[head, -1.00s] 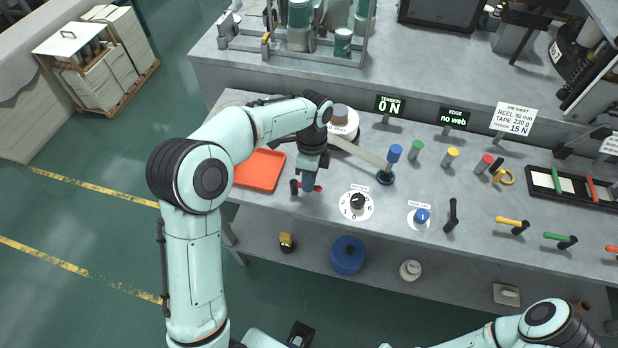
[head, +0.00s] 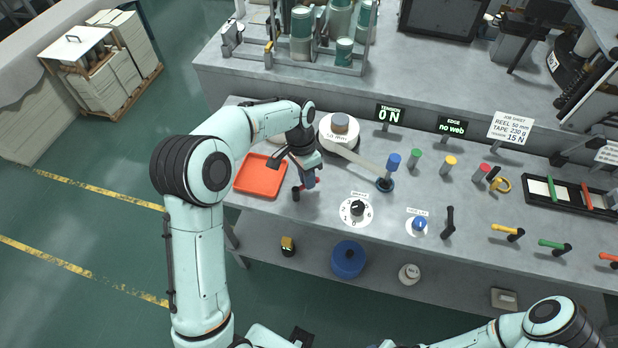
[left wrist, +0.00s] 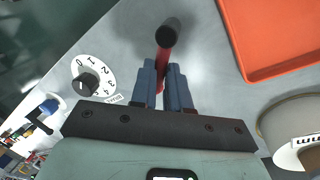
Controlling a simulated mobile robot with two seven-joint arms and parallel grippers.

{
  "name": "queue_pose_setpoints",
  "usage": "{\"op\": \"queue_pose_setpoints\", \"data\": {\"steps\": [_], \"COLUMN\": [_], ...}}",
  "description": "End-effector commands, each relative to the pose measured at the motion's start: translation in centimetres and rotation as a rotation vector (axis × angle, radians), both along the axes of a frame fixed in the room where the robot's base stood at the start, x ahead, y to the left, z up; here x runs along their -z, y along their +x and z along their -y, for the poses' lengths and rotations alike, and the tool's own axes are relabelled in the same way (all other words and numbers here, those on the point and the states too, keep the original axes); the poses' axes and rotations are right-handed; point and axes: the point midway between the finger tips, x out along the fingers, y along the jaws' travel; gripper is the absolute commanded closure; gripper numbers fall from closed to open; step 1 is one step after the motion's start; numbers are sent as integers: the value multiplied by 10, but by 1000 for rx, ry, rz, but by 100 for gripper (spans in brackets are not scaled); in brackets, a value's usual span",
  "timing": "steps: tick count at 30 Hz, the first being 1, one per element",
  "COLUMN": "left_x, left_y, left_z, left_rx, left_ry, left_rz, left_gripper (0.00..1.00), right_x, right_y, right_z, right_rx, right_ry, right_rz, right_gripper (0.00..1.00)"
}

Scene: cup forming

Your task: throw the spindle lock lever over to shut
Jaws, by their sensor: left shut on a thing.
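The spindle lock lever is a red bar with a black round knob (head: 296,194), at the left of the bench in front of the white reel. Its red bar (left wrist: 165,62) and black knob also show in the left wrist view. My left gripper (head: 309,183) is shut on the red lever. In the left wrist view its blue-grey fingers (left wrist: 166,85) sit on either side of the bar, with the knob beyond the tips. The gripper hides part of the lever and its pivot. My right gripper is out of view; only part of that arm shows at lower right.
An orange tray (head: 258,177) lies just left of the lever. The white reel (head: 338,134) is behind it. A numbered dial (head: 357,209) and a blue knob (head: 419,224) stand to the right. A long arm leads to a blue-topped post (head: 392,163).

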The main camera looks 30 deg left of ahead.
Motion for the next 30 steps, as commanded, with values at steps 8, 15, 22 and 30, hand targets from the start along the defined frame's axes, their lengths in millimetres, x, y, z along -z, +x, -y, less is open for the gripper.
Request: {"op": "queue_pose_setpoints", "data": {"steps": [8, 15, 22, 30], "left_x": [0, 0, 0, 0], "left_y": [3, 3, 2, 1], "left_z": [-10, -19, -25, -29], "left_rx": [-265, -478, -635, -740], "left_ry": [-1, 0, 0, 0], "left_rz": [1, 3, 2, 2], "left_gripper": [100, 100, 100, 100], "right_x": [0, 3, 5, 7], "right_y": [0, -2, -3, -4], "right_z": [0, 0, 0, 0], "right_rx": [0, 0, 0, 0], "right_ry": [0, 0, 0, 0], "right_rz": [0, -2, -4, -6], "right_gripper": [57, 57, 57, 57]}}
